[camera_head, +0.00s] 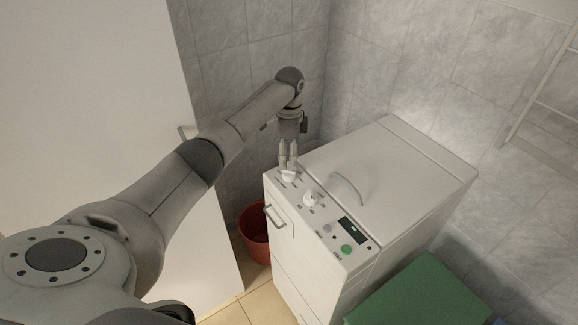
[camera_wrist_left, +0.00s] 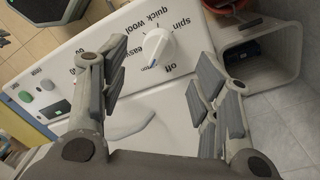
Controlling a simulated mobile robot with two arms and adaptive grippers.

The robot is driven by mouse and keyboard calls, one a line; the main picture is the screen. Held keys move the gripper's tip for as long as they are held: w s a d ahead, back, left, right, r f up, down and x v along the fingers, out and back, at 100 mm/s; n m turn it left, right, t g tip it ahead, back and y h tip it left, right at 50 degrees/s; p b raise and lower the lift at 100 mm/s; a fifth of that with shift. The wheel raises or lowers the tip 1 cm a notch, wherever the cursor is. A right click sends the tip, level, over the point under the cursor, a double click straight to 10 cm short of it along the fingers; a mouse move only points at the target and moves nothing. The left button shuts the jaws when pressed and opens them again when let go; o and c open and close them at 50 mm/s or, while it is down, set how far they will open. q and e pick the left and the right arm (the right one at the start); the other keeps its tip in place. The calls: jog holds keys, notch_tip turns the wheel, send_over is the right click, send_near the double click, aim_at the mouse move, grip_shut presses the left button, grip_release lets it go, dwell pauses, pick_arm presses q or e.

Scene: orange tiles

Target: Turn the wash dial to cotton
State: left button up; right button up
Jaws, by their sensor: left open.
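The white washing machine (camera_head: 385,175) has a control panel with two white dials. The dial under my left gripper (camera_head: 289,150) is the wash dial (camera_head: 288,176). In the left wrist view this dial (camera_wrist_left: 158,47) shows the labels "spin", "quick", "wool", "off" and part of "easy" around it. My right gripper is not in view.
A second dial (camera_head: 310,198), a dark display (camera_head: 352,230) and a green button (camera_head: 346,250) sit along the panel. A red bucket (camera_head: 254,222) stands beside the machine. A green box top (camera_head: 420,292) is in front right. Tiled walls stand close behind.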

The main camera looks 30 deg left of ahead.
pick_arm(q)
notch_tip(320, 180, up, 6)
jog(key=shift+w+r, duration=0.2)
jog(key=shift+a+f, duration=0.1)
dwell(0.5)
